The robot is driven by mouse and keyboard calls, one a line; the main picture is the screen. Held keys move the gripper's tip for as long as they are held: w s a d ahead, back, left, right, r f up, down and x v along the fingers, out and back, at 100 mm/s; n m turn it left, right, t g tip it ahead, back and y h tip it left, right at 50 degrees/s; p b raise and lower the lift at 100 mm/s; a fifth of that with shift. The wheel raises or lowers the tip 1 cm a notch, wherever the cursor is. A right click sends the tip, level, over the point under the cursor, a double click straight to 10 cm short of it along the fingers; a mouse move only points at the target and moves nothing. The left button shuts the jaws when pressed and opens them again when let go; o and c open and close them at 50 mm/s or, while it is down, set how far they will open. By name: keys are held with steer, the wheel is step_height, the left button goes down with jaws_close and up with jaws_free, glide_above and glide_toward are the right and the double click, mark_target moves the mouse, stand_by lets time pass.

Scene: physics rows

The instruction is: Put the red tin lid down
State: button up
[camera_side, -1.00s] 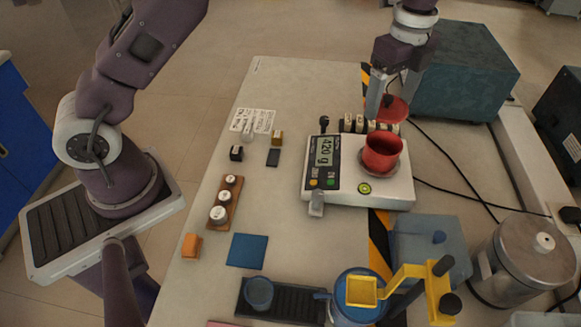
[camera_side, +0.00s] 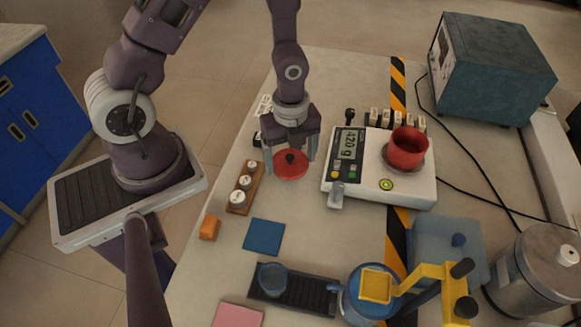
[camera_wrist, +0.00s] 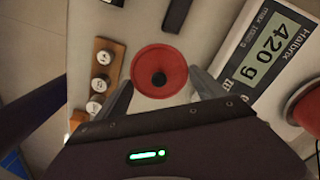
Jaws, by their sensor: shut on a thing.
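The red tin lid (camera_side: 291,169), a round disc with a black knob, is between my gripper's fingers (camera_side: 290,163), left of the scale in the side view. In the wrist view the lid (camera_wrist: 160,80) faces the camera, with a finger of my gripper (camera_wrist: 161,92) at each side of its rim. My gripper is shut on it. The lid is over the bench top; whether it touches the surface I cannot tell. The open red tin (camera_side: 405,148) stands on the scale's round pan.
The white scale (camera_side: 352,184) reads 420 g, right of the lid. A wooden block with weights (camera_side: 243,190) stands close to its left. A blue square (camera_side: 264,237) and an orange block (camera_side: 210,227) lie nearer. Bare bench shows between the lid and the blue square.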

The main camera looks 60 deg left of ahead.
mark_target(291, 161)
steer(key=shift+f, duration=1.8)
steer(key=o, duration=1.3)
steer(key=shift+f, duration=0.1)
step_height(291, 161, up, 12)
steer(key=shift+f, duration=0.1)
steer(key=s+r+n+t, duration=0.2)
steer(key=s+r+n, duration=0.2)
steer(key=r+n, duration=0.2)
steer(key=s+d+r+n+t, duration=0.1)
steer(key=s+r+n, duration=0.2)
steer(key=r+n, duration=0.4)
steer(key=s+r+n+t, duration=0.2)
steer(key=s+r+n, duration=0.2)
steer(key=r+n, duration=0.3)
steer(key=shift+s+d+r+t, duration=0.15)
steer(key=shift+s+r+t, duration=0.15)
steer(key=shift+s+r, duration=0.05)
